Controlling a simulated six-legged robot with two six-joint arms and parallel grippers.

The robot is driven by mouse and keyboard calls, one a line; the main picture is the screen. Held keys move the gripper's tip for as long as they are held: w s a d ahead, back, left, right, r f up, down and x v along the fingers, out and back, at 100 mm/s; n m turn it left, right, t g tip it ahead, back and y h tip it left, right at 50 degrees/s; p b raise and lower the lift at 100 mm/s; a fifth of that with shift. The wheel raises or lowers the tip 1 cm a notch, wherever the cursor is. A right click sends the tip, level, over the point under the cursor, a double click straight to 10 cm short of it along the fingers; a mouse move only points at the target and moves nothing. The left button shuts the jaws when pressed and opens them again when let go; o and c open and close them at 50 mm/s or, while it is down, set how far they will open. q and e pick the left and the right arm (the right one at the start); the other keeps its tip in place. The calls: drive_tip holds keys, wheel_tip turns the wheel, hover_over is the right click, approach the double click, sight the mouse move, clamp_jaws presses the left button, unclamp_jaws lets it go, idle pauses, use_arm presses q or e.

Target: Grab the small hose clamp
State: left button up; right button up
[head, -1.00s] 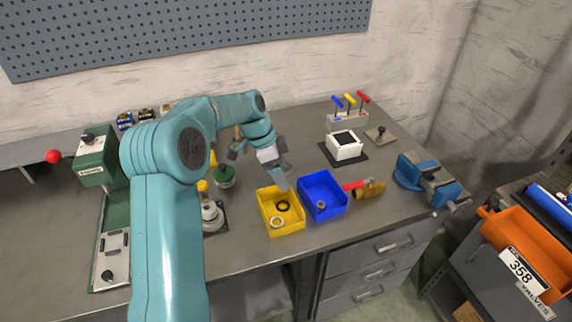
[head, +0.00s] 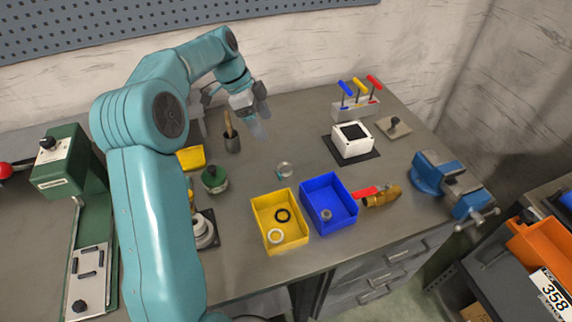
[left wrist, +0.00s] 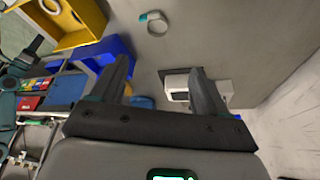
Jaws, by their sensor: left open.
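The small hose clamp (head: 284,169) is a thin silvery ring with a teal screw part. It lies on the grey bench behind the yellow bin in the head view. In the left wrist view the clamp (left wrist: 154,22) shows at the top, beyond the fingertips and apart from them. My left gripper (head: 262,122) hangs above the bench, behind the clamp in the head view. Its two dark fingers (left wrist: 160,75) are apart, with nothing between them.
A yellow bin (head: 295,240) with rings and a blue bin (head: 347,223) stand in front of the clamp. A white box (head: 352,148) stands right. Bench around the clamp is clear.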

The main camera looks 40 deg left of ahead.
use_arm(q)
approach(286, 167)
drive_tip(key=shift+x, duration=1.2)
drive_tip(key=shift+d+f+p, duration=0.2)
drive_tip(key=shift+d+p, duration=0.15)
drive_tip(key=shift+p, duration=0.05)
drive_tip(key=x, duration=0.3)
drive_tip(key=p+x, duration=0.1)
drive_tip(key=x, duration=0.1)
drive_tip(key=shift+w+a, duration=0.1)
drive_tip(key=shift+a, duration=0.15)
drive_tip(key=shift+f, duration=0.1)
drive_tip(key=c, duration=1.1)
